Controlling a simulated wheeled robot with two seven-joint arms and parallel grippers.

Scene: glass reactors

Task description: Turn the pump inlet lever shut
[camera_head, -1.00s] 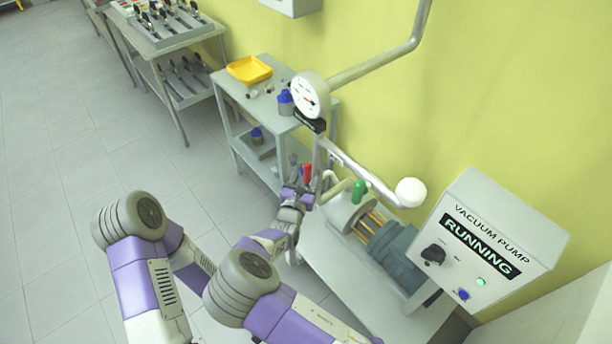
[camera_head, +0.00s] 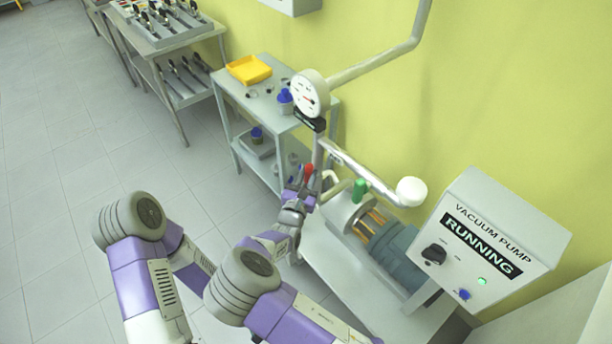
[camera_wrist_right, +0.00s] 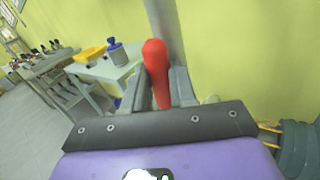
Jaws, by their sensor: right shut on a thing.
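The pump inlet lever has a red handle (camera_head: 308,171) and sits beside the vertical pipe above the pump. My right gripper (camera_head: 302,180) is at the handle. In the right wrist view the red lever handle (camera_wrist_right: 156,72) stands between the two fingers of my right gripper (camera_wrist_right: 157,88), which is shut on it. The vacuum pump (camera_head: 385,240) lies on a low bench, and its control box (camera_head: 490,240) reads "RUNNING" with a green light lit. The lever's pivot is hidden behind the gripper. My left gripper is not in view.
A pressure gauge (camera_head: 311,93) is on the pipework above the lever. A grey side table (camera_head: 262,112) with a yellow tray (camera_head: 249,69) and blue-capped bottles stands behind. A white round end (camera_head: 411,191) of a pipe juts out over the pump. The floor at left is clear.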

